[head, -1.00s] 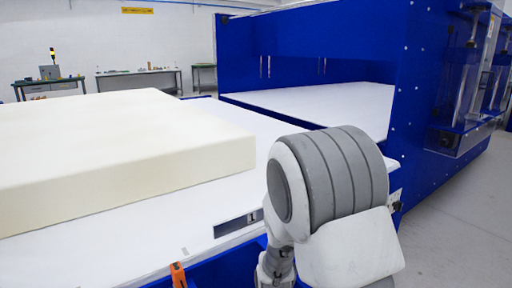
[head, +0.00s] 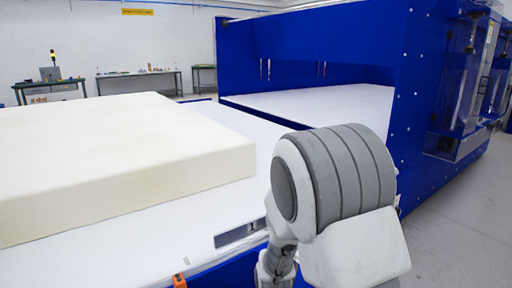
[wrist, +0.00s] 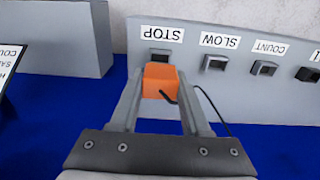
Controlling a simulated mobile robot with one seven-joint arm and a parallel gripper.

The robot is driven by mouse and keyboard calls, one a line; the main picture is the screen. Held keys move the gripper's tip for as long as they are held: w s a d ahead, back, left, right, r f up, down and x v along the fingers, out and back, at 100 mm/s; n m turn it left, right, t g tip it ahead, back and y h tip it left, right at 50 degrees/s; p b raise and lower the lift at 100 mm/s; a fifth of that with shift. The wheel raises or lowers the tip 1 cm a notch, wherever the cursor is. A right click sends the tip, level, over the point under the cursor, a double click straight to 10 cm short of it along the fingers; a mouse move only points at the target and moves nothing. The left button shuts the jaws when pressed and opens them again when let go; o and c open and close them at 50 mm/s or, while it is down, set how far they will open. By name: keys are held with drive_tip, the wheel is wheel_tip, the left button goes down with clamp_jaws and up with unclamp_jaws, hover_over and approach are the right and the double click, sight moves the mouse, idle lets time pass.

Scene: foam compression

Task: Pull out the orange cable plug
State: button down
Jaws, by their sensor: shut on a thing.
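The orange plug (wrist: 161,80) sits between the two grey fingertips of my gripper (wrist: 160,86) in the wrist view, and the gripper is shut on it. A thin dark cable (wrist: 207,103) curves away to its right. The plug is right in front of the dark socket (wrist: 160,57) under the STOP label (wrist: 162,34). I cannot tell whether any of the plug is still inside the socket. In the head view a small orange piece (head: 180,281) shows at the bottom edge. My gripper is not clearly visible there.
A grey box (wrist: 57,40) stands left over a blue surface (wrist: 50,125). In the head view a cream foam block (head: 120,170) lies beside a blue press (head: 420,110).

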drive_tip(key=shift+r+p, duration=0.45)
drive_tip(key=shift+r, duration=0.2)
